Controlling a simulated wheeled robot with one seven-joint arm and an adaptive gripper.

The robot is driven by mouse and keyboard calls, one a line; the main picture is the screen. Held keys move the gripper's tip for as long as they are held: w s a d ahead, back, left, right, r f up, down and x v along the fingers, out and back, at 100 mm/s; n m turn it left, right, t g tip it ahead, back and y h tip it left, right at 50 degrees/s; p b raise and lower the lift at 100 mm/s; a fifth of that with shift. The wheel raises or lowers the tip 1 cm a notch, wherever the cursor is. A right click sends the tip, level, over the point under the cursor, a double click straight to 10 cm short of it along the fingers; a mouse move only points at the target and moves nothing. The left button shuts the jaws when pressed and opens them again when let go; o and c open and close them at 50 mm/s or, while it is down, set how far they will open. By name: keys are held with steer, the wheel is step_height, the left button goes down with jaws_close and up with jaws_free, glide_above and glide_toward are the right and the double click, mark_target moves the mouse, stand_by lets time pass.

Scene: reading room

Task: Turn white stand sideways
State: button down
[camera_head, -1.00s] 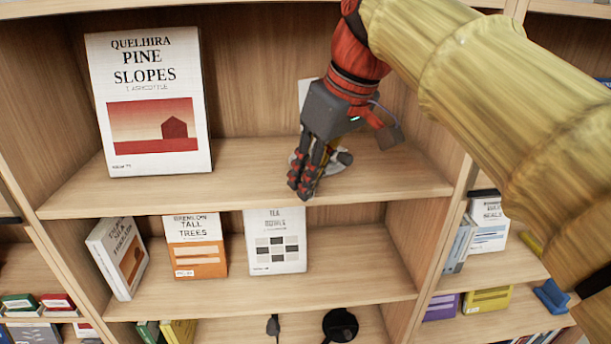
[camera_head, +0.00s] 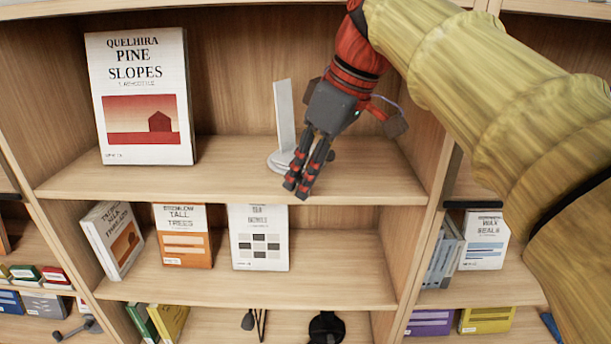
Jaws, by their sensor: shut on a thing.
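The white stand (camera_head: 285,112) is on the upper shelf, right of the large book. It has a tall flat upright plate and a rounded base (camera_head: 276,162) resting on the shelf board. My gripper (camera_head: 297,190) reaches down from the upper right, with its fingers at the stand's lower right side near the shelf's front edge. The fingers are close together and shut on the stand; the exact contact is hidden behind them. Part of the base is also hidden. A small dark piece shows just right of the fingers; I cannot tell what it belongs to.
A large book, "Pine Slopes" (camera_head: 140,95), stands at the left of the same upper shelf (camera_head: 225,180). The shelf's right side panel (camera_head: 430,130) is close to my arm. Several books stand on the shelf below. The board between the book and the stand is clear.

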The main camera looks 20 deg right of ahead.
steer(key=c, duration=1.7)
jaws_free()
steer(key=shift+c, duration=0.2)
steer(key=v, duration=1.2)
steer(key=shift+c, duration=0.3)
